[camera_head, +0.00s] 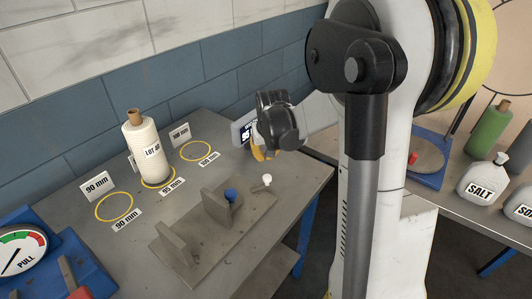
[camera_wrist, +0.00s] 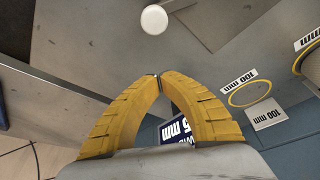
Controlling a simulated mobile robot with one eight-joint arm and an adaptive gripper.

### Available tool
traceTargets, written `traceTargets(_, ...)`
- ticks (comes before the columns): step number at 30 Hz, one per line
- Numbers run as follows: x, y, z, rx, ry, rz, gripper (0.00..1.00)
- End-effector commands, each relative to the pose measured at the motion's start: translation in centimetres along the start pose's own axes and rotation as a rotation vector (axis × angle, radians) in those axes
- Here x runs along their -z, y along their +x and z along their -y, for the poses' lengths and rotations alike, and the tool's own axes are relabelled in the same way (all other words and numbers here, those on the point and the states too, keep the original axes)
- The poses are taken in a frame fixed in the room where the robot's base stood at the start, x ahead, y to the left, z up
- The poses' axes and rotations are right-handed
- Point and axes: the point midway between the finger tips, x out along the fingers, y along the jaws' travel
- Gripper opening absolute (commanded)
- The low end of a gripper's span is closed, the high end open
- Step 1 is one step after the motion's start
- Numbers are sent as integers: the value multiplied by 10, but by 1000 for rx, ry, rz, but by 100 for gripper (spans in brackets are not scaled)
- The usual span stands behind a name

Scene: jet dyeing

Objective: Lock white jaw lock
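The white jaw lock (camera_head: 266,179) is a small white knob beside the grey jaw fixture (camera_head: 202,250) on the table. It shows as a white round top (camera_wrist: 154,19) at the upper middle of the wrist view. In the head view only a bit of the yellow fingers (camera_head: 259,154) shows below the dark wrist, above the back of the table.
A white roll (camera_head: 148,150) marked LOT stands in a yellow ring; two other yellow rings (camera_head: 114,207) (camera_head: 196,150) are empty. A PULL gauge (camera_head: 22,255) is at lower left. A salt bag (camera_head: 482,184) and a green roll (camera_head: 488,130) are on the right table.

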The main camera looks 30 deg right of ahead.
Motion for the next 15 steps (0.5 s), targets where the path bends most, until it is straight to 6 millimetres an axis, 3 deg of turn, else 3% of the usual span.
traceTargets(2, -1, 19, 0, 0, 0, 0, 0)
traceTargets(7, -28, 8, 0, 0, 0, 0, 0)
traceTargets(15, -39, 4, 0, 0, 0, 0, 0)
